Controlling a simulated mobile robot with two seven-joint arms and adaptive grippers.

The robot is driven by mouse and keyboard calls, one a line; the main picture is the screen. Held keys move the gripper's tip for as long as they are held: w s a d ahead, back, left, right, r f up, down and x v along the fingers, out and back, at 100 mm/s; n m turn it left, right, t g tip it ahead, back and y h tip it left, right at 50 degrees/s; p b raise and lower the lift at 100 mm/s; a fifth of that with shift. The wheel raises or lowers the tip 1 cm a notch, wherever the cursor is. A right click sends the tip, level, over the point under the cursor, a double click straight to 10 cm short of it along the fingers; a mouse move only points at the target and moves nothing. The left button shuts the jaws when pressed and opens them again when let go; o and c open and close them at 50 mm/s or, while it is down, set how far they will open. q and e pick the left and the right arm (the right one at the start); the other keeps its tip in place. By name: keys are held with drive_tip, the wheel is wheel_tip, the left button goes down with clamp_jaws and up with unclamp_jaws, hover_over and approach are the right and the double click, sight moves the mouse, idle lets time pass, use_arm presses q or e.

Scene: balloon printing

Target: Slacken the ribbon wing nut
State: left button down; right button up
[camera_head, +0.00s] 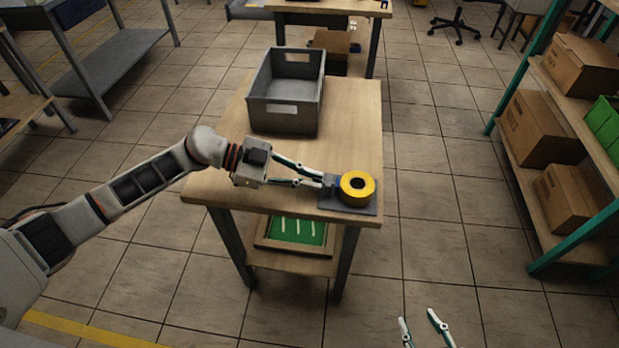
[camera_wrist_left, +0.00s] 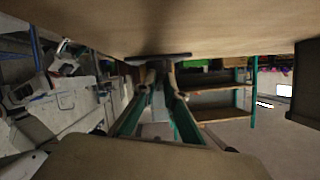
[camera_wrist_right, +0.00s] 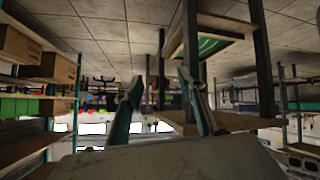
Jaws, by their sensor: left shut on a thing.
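A yellow ribbon roll (camera_head: 357,187) with a dark centre sits on a dark grey base plate (camera_head: 362,209) at the table's front right corner. My left gripper (camera_head: 328,181) reaches in from the left, its fingers drawn together on a small grey part at the roll's left side. That part, seemingly the ribbon wing nut, is mostly hidden by the fingertips. In the left wrist view the fingertips (camera_wrist_left: 151,68) meet just by the dark plate (camera_wrist_left: 165,57). My right gripper (camera_head: 417,318) is open and empty, low in front of the table; its spread fingers show in the right wrist view (camera_wrist_right: 159,78).
A grey open crate (camera_head: 287,112) stands at the back of the wooden table (camera_head: 352,120). A green board (camera_head: 297,230) in a frame lies on the shelf below. Shelving with cardboard boxes (camera_head: 546,130) stands at the right. The floor between is clear.

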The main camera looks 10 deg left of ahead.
use_arm(q)
drive_tip(key=shift+w+r+n+g+p, duration=0.3)
drive_tip(key=shift+n+g+p, duration=0.3)
drive_tip(key=shift+n+p, duration=0.35)
drive_tip(key=shift+w+f+n+g+p, duration=0.1)
drive_tip(key=shift+f+n+g+p, duration=0.05)
drive_tip(key=shift+n+g, duration=0.45)
drive_tip(key=shift+f+n+g+p, duration=0.15)
drive_tip(key=shift+n+g, duration=0.25)
drive_tip(key=shift+n, duration=0.25)
drive_tip(key=c, duration=2.1)
unclamp_jaws()
drive_tip(key=v, duration=1.2)
drive_tip(key=shift+f, duration=0.1)
